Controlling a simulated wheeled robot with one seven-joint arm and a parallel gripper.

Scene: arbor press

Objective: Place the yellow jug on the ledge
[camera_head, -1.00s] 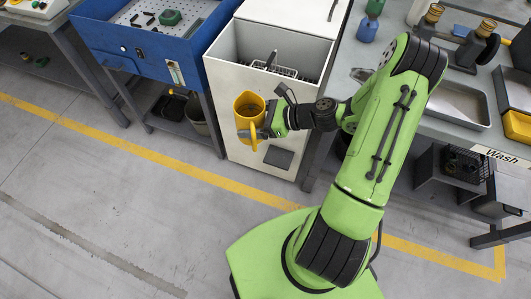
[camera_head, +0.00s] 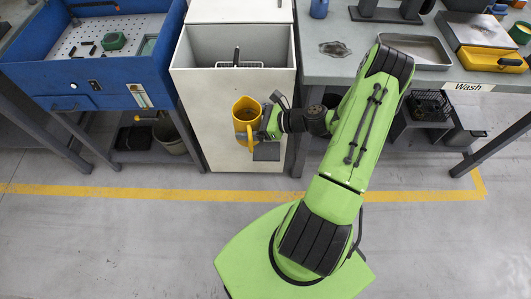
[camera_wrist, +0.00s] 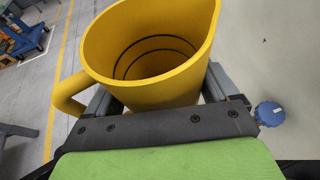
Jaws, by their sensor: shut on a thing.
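The yellow jug (camera_head: 246,108) is held upright, open top up, in front of the white cabinet (camera_head: 196,105). In the wrist view the jug (camera_wrist: 150,50) fills the upper middle, with dark rings inside and its handle to the left. My gripper (camera_head: 262,122) is shut on the jug, one finger on each side; the gripper also shows in the wrist view (camera_wrist: 160,100). A small dark grey flat piece (camera_head: 267,152) shows at the cabinet front just below my gripper; I cannot tell whether it is the ledge or a panel.
The cabinet's open basin holds a wire basket (camera_head: 250,65). A blue workbench (camera_head: 105,95) stands to the left. A grey wash counter (camera_head: 345,68) with trays stands to the right. A blue round cap (camera_wrist: 269,113) shows right of the gripper. Floor in front is clear.

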